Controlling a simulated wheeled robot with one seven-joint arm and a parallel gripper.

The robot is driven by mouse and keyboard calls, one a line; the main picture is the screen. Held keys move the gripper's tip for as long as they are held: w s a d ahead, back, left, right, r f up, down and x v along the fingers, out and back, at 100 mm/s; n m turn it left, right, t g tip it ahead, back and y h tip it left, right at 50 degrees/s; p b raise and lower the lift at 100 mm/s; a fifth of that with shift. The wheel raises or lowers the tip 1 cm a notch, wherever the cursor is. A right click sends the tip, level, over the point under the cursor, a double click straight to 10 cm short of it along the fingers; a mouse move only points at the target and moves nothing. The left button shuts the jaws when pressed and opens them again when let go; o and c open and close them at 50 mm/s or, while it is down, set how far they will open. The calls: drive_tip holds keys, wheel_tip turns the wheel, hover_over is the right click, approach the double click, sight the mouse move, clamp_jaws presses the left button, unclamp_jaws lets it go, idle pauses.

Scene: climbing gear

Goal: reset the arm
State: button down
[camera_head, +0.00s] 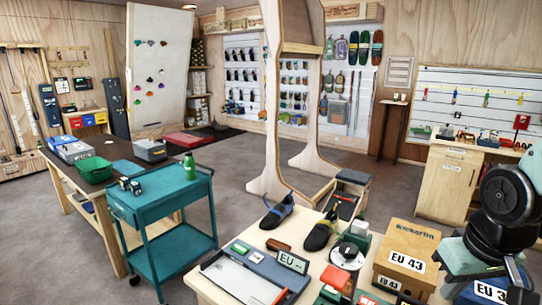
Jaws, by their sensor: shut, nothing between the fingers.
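Part of my arm (507,196), with a round dark joint and pale green links, shows at the right edge. It is bent and reaches down over the right end of the front table. I cannot make out the fingers of my gripper in this view. My arm hides part of the boxes behind it.
The front table (205,291) holds two shoes (276,210) (321,231), a blue-grey tray (258,268) and a cardboard box (406,258) marked EU 43. A teal cart (160,210) stands left, beside a long dark-topped table (98,171). Grey floor (240,165) is clear beyond.

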drive_tip(key=s+a+f+n+g+b, duration=0.1)
drive_tip(key=s+a+f+n+b, duration=0.2)
drive_tip(key=s+a, duration=0.3)
drive_tip(key=s+a+f+n+g+b, duration=0.1)
drive_tip(key=s+a+f+n+b, duration=0.3)
drive_tip(key=a, duration=0.6)
wheel_tip(320, 180, down, 2)
drive_tip(key=s+b, duration=0.2)
drive_tip(key=shift+s+a+f+g+b, duration=0.25)
drive_tip(key=shift+a+g+b, duration=0.05)
drive_tip(key=shift+a, duration=0.05)
